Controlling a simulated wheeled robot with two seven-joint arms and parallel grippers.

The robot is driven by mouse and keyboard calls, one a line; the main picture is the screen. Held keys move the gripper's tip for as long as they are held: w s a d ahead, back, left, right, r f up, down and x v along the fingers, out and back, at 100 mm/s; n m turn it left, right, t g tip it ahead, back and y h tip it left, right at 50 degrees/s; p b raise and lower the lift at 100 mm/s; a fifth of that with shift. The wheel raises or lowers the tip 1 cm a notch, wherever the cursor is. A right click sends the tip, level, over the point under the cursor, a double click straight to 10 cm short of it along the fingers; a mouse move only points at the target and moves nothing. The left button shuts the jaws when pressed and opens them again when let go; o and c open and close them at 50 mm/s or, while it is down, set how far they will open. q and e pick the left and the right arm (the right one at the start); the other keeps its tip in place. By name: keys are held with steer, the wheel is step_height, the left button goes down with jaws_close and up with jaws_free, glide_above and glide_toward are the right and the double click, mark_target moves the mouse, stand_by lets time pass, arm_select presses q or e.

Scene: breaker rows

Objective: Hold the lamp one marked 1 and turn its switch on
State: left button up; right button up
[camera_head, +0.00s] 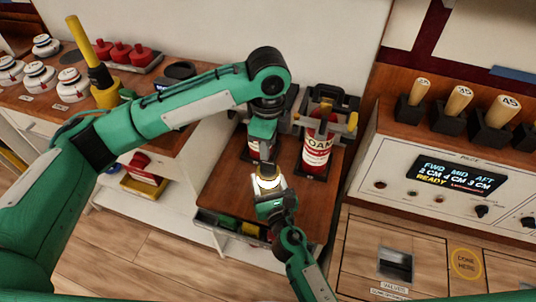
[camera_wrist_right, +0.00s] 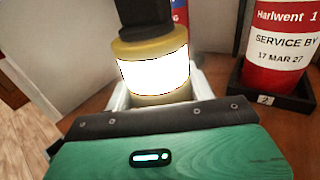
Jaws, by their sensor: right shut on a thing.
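The lamp (camera_head: 267,183) has a yellowish body and a bright white glowing band. It is held upright over the brown wooden top, and it fills the upper middle of the right wrist view (camera_wrist_right: 155,78). Its number mark is not readable. My right gripper (camera_head: 266,194) is shut around the lamp's lower part from the front. My left gripper (camera_head: 263,151) points down from above, at the lamp's top. A black piece (camera_wrist_right: 143,12) meets the lamp's top in the right wrist view. The switch itself is hidden there, and I cannot make out the left fingers' opening.
A red foam extinguisher (camera_head: 318,148) stands just right of the lamp, another partly hidden behind my left gripper. A panel with a lit display (camera_head: 456,175) and wooden-handled tools is at right. A left counter holds white jars (camera_head: 72,84) and a yellow torch-like object (camera_head: 104,92).

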mark_target(268, 163)
arm_select(q)
step_height(268, 163, up, 6)
steer(key=shift+f, duration=0.25)
stand_by(0.4)
arm_select(e)
steer(key=o, duration=1.4)
steer(key=v, duration=1.2)
arm_select(q)
steer(key=shift+f, duration=0.1)
arm_select(e)
steer(key=shift+s, duration=0.1)
